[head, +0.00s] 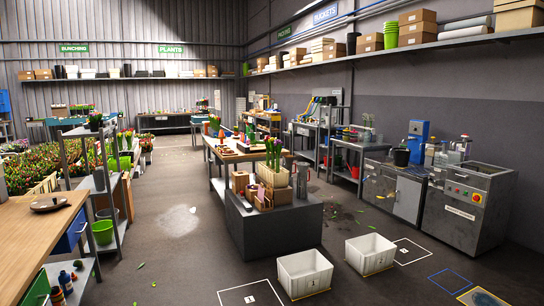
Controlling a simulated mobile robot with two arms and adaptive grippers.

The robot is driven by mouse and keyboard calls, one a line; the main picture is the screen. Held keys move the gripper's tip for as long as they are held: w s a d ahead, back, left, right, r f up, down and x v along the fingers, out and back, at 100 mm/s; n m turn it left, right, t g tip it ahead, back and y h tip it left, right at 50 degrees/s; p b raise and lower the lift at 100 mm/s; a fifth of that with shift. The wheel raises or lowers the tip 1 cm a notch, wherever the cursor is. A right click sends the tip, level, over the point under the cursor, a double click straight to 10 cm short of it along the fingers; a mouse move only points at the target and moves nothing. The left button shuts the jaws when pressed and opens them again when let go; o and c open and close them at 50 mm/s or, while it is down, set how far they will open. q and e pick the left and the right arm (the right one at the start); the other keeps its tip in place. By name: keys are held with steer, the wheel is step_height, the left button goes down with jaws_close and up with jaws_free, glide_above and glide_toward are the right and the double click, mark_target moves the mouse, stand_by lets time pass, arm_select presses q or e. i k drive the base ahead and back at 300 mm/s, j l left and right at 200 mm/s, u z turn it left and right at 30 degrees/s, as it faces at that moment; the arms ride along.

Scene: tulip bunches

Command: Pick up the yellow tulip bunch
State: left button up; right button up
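I cannot make out a yellow tulip bunch for certain in the head view. Upright tulips with green stems and reddish heads (273,152) stand at the holder on the dark grey block (285,233) in the middle. Their exact colours are too small to tell. Many more tulips (30,165), mostly red with some paler ones, fill the beds at the left. Neither of my grippers is in view.
Two white crates, one (305,282) nearer and one (370,262) to its right, stand on the floor. A wooden-topped bench (40,235) is at the left, beside a metal shelf (112,195). Steel machines (470,205) line the right. The floor left of the block is mostly open.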

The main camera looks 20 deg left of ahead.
mark_target(271, 147)
steer(key=i+j+u, duration=0.7)
steer(key=i, duration=0.15)
steer(key=i+u, duration=0.35)
steer(key=i, duration=0.15)
steer(key=i+u, duration=0.15)
steer(key=i, duration=3.95)
steer(key=i+j+z, duration=0.1)
steer(key=i+z, duration=0.25)
steer(key=i, duration=0.2)
steer(key=i+j+z, duration=0.35)
steer(key=i, duration=0.2)
steer(key=i+j+z, duration=0.35)
steer(key=i, duration=0.15)
